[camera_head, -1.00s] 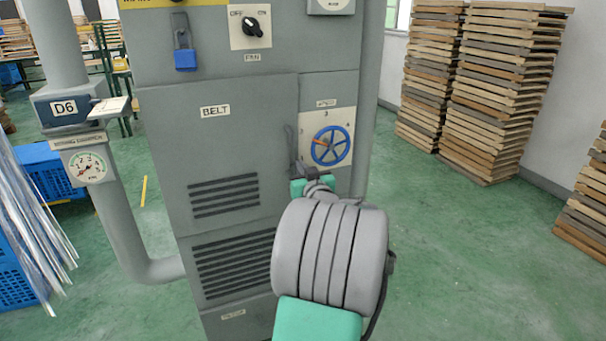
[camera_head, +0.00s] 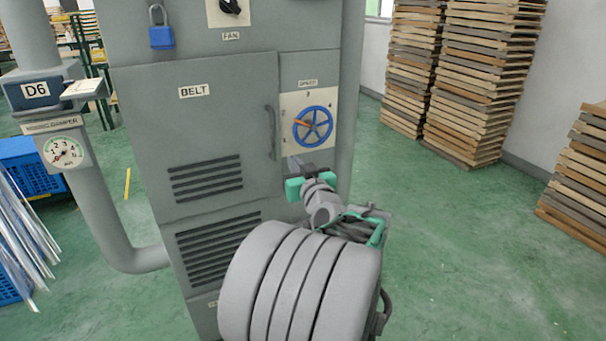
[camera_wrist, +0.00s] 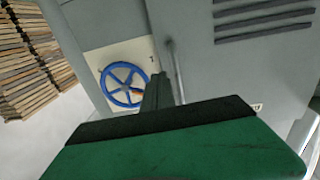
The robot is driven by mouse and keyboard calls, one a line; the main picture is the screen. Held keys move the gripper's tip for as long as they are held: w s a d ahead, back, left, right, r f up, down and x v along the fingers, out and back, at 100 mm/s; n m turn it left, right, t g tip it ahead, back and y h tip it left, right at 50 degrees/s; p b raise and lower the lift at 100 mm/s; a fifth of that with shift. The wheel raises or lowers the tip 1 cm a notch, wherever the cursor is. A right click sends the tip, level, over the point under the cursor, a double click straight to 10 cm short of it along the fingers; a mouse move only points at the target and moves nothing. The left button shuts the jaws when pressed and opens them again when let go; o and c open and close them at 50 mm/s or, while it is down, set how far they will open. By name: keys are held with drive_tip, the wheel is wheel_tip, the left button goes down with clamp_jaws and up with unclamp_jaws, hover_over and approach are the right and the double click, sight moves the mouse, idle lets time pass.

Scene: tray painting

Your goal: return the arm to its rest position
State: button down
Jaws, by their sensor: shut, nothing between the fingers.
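My arm reaches up from the bottom of the head view, its large grey joint in front of the cabinet's lower part. My gripper (camera_head: 297,163) is shut and empty, just below the speed panel and apart from the blue handwheel (camera_head: 313,126). In the wrist view, the narrow grey fingers of my gripper (camera_wrist: 158,90) stand beyond its green body. The blue handwheel (camera_wrist: 124,85) shows to their left, with an orange mark on one spoke.
The grey cabinet (camera_head: 150,120) has a BELT door with a vertical handle (camera_head: 271,132). A pipe with a gauge (camera_head: 64,152) stands at left. Stacked wooden trays (camera_head: 480,80) stand at the back right. The green floor (camera_head: 440,240) at right is clear.

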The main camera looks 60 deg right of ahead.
drive_tip(key=s+a, duration=0.2)
drive_tip(key=s, duration=0.2)
drive_tip(key=w+a+n+g+y+p, duration=0.25)
drive_tip(key=w+a+y+p, duration=0.3)
drive_tip(key=a, duration=0.65)
drive_tip(key=w+a+n+g+y+p, duration=0.1)
drive_tip(key=w+a+n+y+p, duration=0.25)
drive_tip(key=w+a+p, duration=0.6)
drive_tip(key=s+a+r+g+p, duration=0.2)
drive_tip(key=s+a+g+p, duration=0.1)
drive_tip(key=s+a, duration=0.4)
drive_tip(key=s+a+r+n+g+y+p, duration=0.1)
drive_tip(key=s+a+g+p, duration=0.3)
drive_tip(key=a, duration=1)
drive_tip(key=s+r+g, duration=0.1)
drive_tip(key=s, duration=0.2)
drive_tip(key=shift+s+a+r, duration=0.2)
drive_tip(key=shift+s+r, duration=0.1)
drive_tip(key=shift+s, duration=0.1)
